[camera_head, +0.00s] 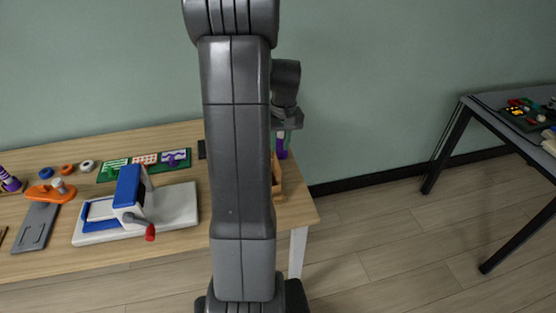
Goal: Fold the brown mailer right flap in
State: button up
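A brown open-topped box shape, which looks like the brown mailer (278,186), stands at the right end of the wooden table. My arm hides most of it, and only a strip of its right side shows. I cannot make out its flaps or whether the right one is up or folded. My gripper (289,121) is above and behind the box's visible strip, near the table's back right corner. It is small and partly hidden by my arm. Its fingers are not clear, so I cannot tell whether it is open or holds something.
A purple and green item (281,150) stands just below my gripper. A white and blue press with a red-tipped handle (135,212) sits left of my arm. Coloured cards (145,161) lie behind it. A dark table (480,105) stands at right, with bare floor between.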

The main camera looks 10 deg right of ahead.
jog(key=f, duration=0.7)
jog(key=shift+a+f, duration=0.3)
jog(key=shift+f, duration=0.1)
jog(key=shift+c, duration=0.4)
grip_shut()
